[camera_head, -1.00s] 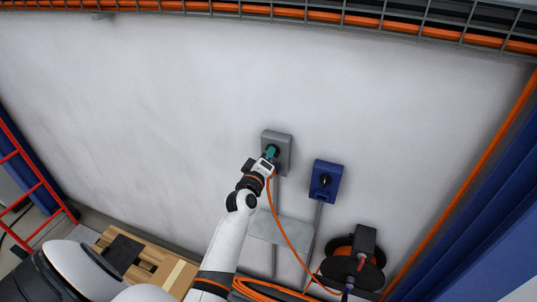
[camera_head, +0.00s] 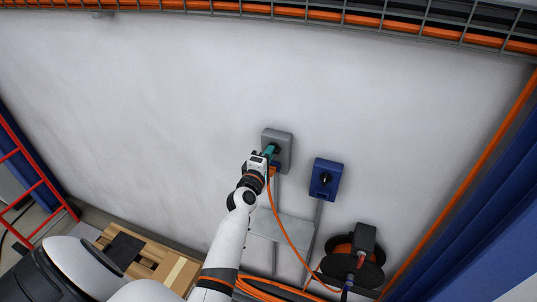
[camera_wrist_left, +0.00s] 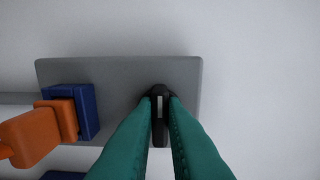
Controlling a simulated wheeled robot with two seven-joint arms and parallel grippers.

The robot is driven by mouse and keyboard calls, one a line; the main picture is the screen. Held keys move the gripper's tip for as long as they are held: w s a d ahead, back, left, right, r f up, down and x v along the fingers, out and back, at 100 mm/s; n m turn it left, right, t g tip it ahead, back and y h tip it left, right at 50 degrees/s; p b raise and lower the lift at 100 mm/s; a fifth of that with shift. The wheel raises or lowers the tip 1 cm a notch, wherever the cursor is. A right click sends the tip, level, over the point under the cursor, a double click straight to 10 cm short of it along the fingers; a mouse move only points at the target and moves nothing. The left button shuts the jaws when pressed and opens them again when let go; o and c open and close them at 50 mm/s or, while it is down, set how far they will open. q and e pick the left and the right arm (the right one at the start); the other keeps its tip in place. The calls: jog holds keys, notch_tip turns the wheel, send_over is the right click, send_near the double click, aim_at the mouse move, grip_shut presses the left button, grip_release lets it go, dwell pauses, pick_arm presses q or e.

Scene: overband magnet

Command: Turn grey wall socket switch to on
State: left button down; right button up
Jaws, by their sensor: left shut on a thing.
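The grey wall socket (camera_head: 284,142) is mounted on the white wall. In the left wrist view its grey face (camera_wrist_left: 120,75) lies straight ahead. Its black switch knob (camera_wrist_left: 159,130), with a white mark, sits between the green fingertips of my left gripper (camera_wrist_left: 160,102). The gripper (camera_head: 270,150) is shut on the knob, and its fingers hide the knob in the head view. An orange plug (camera_wrist_left: 60,120) sits in the socket's blue outlet (camera_wrist_left: 88,110), beside the fingers. My right gripper is not in view.
A blue wall box (camera_head: 327,180) with a black knob is to the right. An orange cable (camera_head: 283,228) hangs from the plug towards a black cable reel (camera_head: 362,270). A wooden pallet (camera_head: 150,262) lies below left. The wall to the left is clear.

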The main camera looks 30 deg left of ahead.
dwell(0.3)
pick_arm(q)
jog(key=c, duration=1.5)
grip_release()
jog(key=shift+b+v, duration=1.2)
jog(key=shift+v, duration=4.85)
jog(key=shift+w+d, duration=0.1)
